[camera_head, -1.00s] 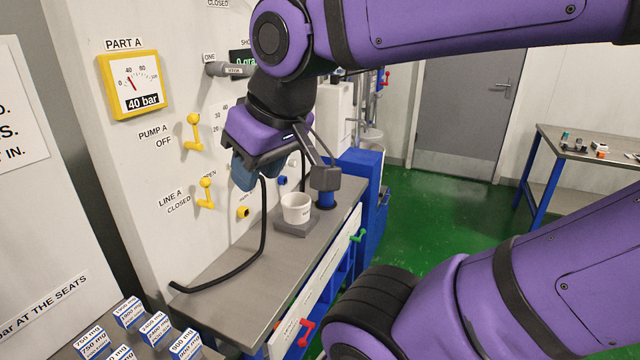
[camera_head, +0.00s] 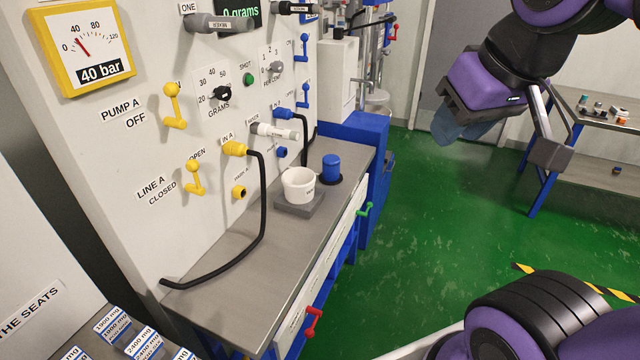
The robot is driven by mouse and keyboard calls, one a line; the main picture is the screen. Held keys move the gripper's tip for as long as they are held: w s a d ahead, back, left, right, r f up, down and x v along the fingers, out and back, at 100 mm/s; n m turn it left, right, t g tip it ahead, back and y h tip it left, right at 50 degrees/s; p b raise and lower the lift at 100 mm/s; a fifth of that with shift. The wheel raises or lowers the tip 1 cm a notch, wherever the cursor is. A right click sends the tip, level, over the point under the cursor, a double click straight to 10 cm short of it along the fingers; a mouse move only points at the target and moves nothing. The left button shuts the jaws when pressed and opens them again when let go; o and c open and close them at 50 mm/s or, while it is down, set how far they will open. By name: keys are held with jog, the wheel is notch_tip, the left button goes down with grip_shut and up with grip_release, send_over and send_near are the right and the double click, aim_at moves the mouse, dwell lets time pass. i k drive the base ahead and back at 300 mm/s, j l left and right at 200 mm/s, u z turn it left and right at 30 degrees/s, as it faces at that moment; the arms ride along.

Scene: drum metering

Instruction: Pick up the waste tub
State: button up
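The waste tub (camera_head: 299,187) is a small white round tub with dark print on its side, too small to read clearly. It stands upright on a grey square block (camera_head: 299,206) on the steel bench, left of centre. My gripper (camera_head: 505,148) hangs in the air at the upper right, well to the right of the tub and apart from it. Its fingers are spread wide with nothing visible between them, so it is open and empty.
A blue cylinder (camera_head: 331,168) stands close to the tub's right. A black hose (camera_head: 263,215) loops onto the bench (camera_head: 235,265) on the left. The wall panel behind carries yellow levers (camera_head: 194,178) and plugs. Labelled boxes (camera_head: 112,322) sit at lower left. Green floor lies right of the bench.

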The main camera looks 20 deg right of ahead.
aim_at(299, 183)
jog(key=i+l+u, duration=0.2)
jog(key=l, duration=0.15)
jog(key=i+l+u, duration=0.15)
jog(key=l, duration=0.25)
jog(key=i+l+u, duration=0.2)
jog(key=l, duration=0.2)
jog(key=l+u, duration=0.2)
jog(key=l, duration=0.2)
jog(key=i+l+u, duration=0.2)
jog(key=l, duration=0.25)
jog(key=k, duration=0.1)
